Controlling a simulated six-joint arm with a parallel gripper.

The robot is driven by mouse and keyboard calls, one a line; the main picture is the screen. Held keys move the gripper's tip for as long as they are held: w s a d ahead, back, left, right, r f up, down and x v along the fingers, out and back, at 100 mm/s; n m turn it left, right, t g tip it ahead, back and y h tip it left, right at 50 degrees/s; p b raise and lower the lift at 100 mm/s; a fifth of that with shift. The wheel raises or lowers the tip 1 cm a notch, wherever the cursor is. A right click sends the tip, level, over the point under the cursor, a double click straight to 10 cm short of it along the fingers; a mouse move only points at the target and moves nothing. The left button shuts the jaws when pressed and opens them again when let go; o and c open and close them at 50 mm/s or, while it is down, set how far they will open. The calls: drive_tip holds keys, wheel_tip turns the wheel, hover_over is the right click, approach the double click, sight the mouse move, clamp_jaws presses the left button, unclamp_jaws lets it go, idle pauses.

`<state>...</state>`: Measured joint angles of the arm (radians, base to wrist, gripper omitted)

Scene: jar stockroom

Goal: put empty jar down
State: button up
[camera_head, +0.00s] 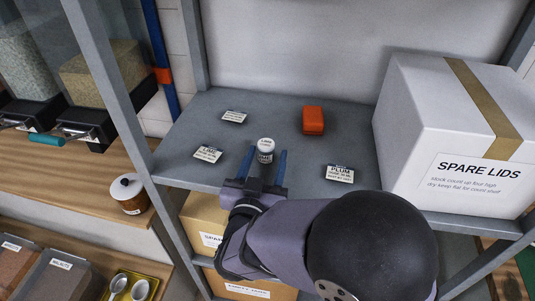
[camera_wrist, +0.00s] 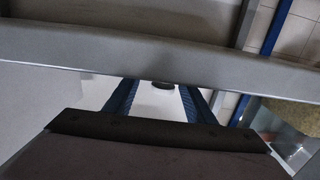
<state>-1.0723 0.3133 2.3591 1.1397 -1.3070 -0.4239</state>
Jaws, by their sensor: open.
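A small pale jar (camera_head: 265,156) with a white top and a printed label stands upright on the grey shelf (camera_head: 270,105). Its contents cannot be made out. My gripper (camera_head: 266,153) is open at the shelf's front, its two blue fingers on either side of the jar with visible gaps in the head view. In the wrist view the open blue fingers of my gripper (camera_wrist: 157,92) show below a grey shelf beam, with a pale area and a small dark oval between them; I cannot tell whether that is the jar.
An orange box (camera_head: 313,120) stands behind and right of the jar. Label cards lie around: a PLUM card (camera_head: 340,173), a left card (camera_head: 208,153) and a back card (camera_head: 234,117). A large SPARE LIDS carton (camera_head: 430,135) fills the right side. A shelf post (camera_head: 115,95) rises at left.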

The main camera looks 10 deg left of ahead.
sight(262, 154)
drive_tip(key=shift+o, duration=0.5)
drive_tip(key=shift+s, duration=0.25)
wheel_tip(262, 154, up, 8)
drive_tip(key=s+f+m+g+h+p, duration=0.1)
drive_tip(key=s+a+f+m+g+h+p, duration=0.1)
drive_tip(key=f+g, duration=0.1)
drive_tip(key=s+a+f+g+h+p, duration=0.1)
drive_tip(key=f, duration=0.1)
drive_tip(key=shift+f+m+p, duration=0.15)
drive_tip(key=shift+m+p, duration=0.15)
drive_tip(key=shift+m, duration=0.1)
drive_tip(key=shift+f, duration=0.2)
drive_tip(key=shift+p+x, duration=0.7)
drive_tip(key=shift+x, duration=0.85)
drive_tip(key=shift+p+x, duration=0.65)
drive_tip(key=shift+x, duration=1.5)
